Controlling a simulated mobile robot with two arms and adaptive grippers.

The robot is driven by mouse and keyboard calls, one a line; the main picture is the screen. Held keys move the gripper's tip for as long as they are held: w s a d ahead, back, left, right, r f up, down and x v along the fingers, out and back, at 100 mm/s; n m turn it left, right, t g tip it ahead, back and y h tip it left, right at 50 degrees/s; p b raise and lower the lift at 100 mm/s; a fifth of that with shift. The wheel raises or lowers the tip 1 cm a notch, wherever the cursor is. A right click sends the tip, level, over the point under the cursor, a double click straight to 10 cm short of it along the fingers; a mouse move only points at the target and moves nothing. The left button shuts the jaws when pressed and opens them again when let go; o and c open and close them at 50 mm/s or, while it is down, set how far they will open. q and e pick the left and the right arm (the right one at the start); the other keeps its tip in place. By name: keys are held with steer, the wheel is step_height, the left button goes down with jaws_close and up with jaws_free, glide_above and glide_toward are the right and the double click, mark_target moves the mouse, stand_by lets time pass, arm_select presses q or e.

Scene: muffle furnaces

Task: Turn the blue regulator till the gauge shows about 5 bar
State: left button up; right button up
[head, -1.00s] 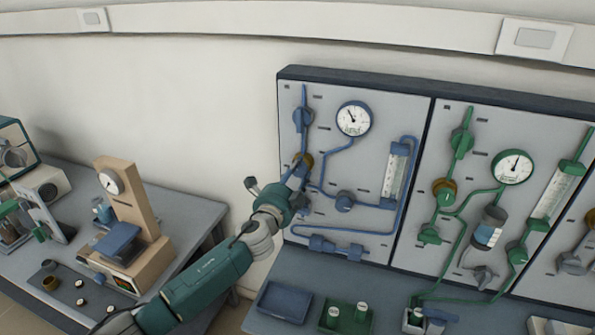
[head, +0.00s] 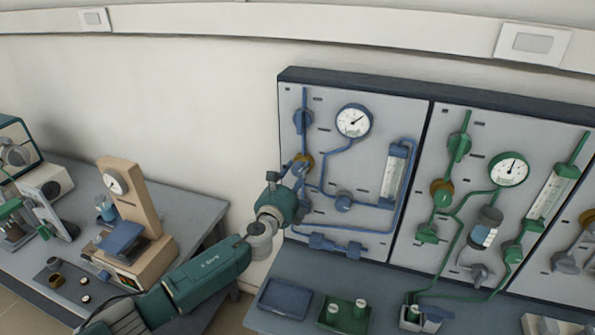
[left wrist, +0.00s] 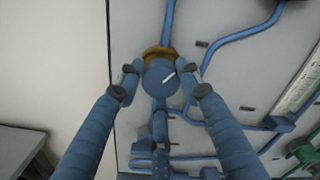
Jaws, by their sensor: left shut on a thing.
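The blue regulator, a round blue knob with a white mark on a brass ring, sits at the left of the blue panel. In the left wrist view the knob (left wrist: 159,77) is between my two fingers, its mark pointing to the upper right. My left gripper (head: 301,181) is shut on the knob and also shows in the left wrist view (left wrist: 158,75). In the head view the gripper partly hides the knob; the brass ring (head: 303,161) shows. The round white gauge (head: 354,121) is above right; its needle points to the upper right. Its numbers are too small to read. My right gripper is not in view.
A green panel (head: 470,190) stands to the right. A blue tray (head: 284,299) and a green tray (head: 343,317) lie on the bench below.

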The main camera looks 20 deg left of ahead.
arm_select(q)
steer(key=shift+w+a+r+m, duration=0.15)
steer(key=shift+r+m, duration=0.2)
steer(key=shift+m, duration=0.25)
steer(key=o, duration=1.1)
steer(key=shift+f, duration=0.15)
steer(key=shift+s+f, duration=0.1)
steer(key=shift+s, duration=0.6)
steer(key=s, duration=1.1)
steer(key=shift+a, duration=0.2)
